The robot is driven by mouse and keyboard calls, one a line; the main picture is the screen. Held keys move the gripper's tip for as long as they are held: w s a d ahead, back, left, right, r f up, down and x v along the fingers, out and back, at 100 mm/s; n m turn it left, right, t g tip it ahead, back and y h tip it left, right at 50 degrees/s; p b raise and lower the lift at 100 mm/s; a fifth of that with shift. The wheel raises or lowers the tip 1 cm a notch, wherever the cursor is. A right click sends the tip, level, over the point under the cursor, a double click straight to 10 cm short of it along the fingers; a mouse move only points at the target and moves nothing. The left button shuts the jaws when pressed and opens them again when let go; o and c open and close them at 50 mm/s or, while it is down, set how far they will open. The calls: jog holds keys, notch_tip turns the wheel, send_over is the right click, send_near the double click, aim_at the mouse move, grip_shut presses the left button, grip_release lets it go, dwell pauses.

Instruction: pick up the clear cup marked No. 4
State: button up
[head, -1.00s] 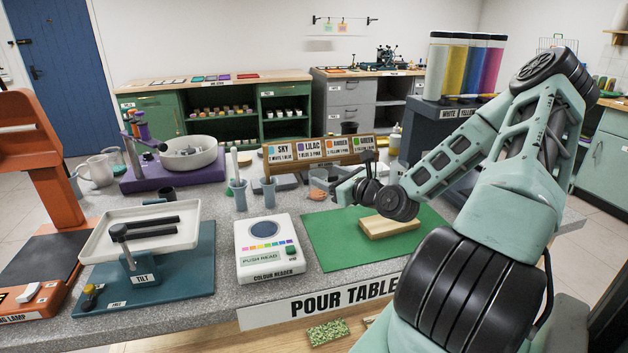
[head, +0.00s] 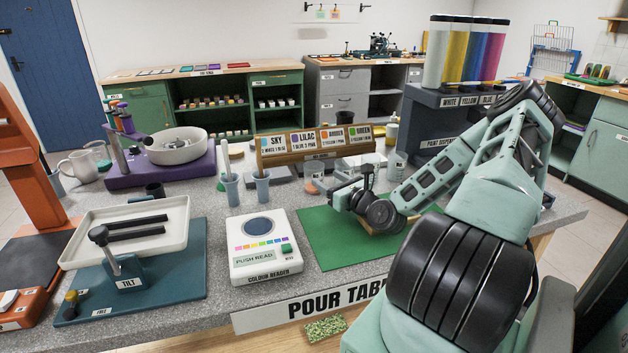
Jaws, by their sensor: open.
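My gripper (head: 330,188) is low over the back left of the green mat, with its fingers pointing left; the gap between them is small in this view. A small see-through cup with an orange tint (head: 314,185) is just left of the fingertips, partly covered by them; I cannot tell whether they touch. Another clear vessel (head: 397,164) stands farther back, to the right of the sample rack. No number can be read on either, so I cannot tell which is No. 4.
The green mat (head: 318,240) lies under my wrist, which mostly hides a wooden block (head: 371,227). The sample rack (head: 300,157) stands behind the gripper. The paint supply (head: 428,125) stands back right.

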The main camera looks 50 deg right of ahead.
aim_at(320, 174)
jog(key=x, duration=0.5)
jog(key=shift+w+p, duration=0.35)
jog(key=shift+w, duration=0.05)
jog(key=c, duration=0.6)
jog(key=shift+c, duration=0.2)
jog(key=shift+r, duration=0.15)
